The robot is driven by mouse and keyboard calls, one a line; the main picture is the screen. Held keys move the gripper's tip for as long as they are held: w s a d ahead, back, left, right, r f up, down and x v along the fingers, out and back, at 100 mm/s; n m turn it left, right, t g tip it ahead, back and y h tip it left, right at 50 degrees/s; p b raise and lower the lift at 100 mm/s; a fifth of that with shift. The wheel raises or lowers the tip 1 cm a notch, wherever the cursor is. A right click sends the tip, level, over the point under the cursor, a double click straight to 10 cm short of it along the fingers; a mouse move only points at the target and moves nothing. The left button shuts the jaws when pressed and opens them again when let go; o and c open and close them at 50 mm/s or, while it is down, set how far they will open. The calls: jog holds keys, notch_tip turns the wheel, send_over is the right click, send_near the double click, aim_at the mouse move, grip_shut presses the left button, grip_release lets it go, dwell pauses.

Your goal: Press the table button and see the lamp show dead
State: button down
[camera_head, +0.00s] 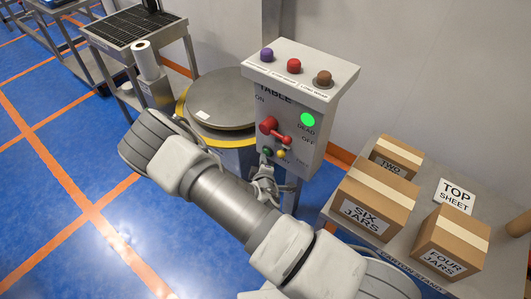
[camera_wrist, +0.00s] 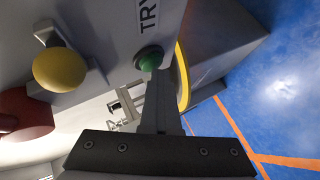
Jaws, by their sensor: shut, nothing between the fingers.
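The grey control box (camera_head: 332,85) marked TABLE stands on a post. Its round lamp (camera_head: 307,119) beside the word DEAD is bright green. A small green button (camera_head: 267,152) is low on the front face. It also shows in the wrist view (camera_wrist: 149,58), next to the word TRY. My gripper (camera_head: 264,172) is shut and empty, just below the green button. In the wrist view its fingertips (camera_wrist: 158,76) are right at the button's edge; I cannot tell whether they touch or press it.
A red lever (camera_head: 269,126) and a yellow knob (camera_wrist: 60,69) are close by. Purple (camera_head: 266,54), red (camera_head: 294,66) and brown (camera_head: 323,78) buttons sit on top. A round drum (camera_head: 222,100) stands behind my arm.

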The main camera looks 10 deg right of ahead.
jog(key=shift+s+a+f, duration=0.1)
jog(key=shift+s+a, duration=1.7)
jog(key=shift+a, duration=0.1)
jog(key=s+d+r+m+g+y, duration=0.1)
jog(key=s+r+m+g, duration=0.3)
jog(key=r, duration=0.8)
jog(key=w+r+m+g+y, duration=0.15)
jog(key=r+m, duration=0.45)
jog(key=r, duration=0.6)
jog(key=s+d+r+m+g, duration=0.1)
jog(key=s+d+r, duration=0.2)
jog(key=s+r, duration=0.3)
jog(key=s+d+r+m+h, duration=0.1)
jog(key=s+d+r, duration=0.3)
jog(key=s, duration=0.3)
jog(key=s+d+r+m+g, duration=0.1)
jog(key=s+d+r, duration=0.2)
jog(key=s+r, duration=0.3)
notch_tip(320, 180, up, 19)
jog(key=s+p, duration=0.1)
jog(key=p, duration=1.9)
jog(key=shift+f, duration=0.2)
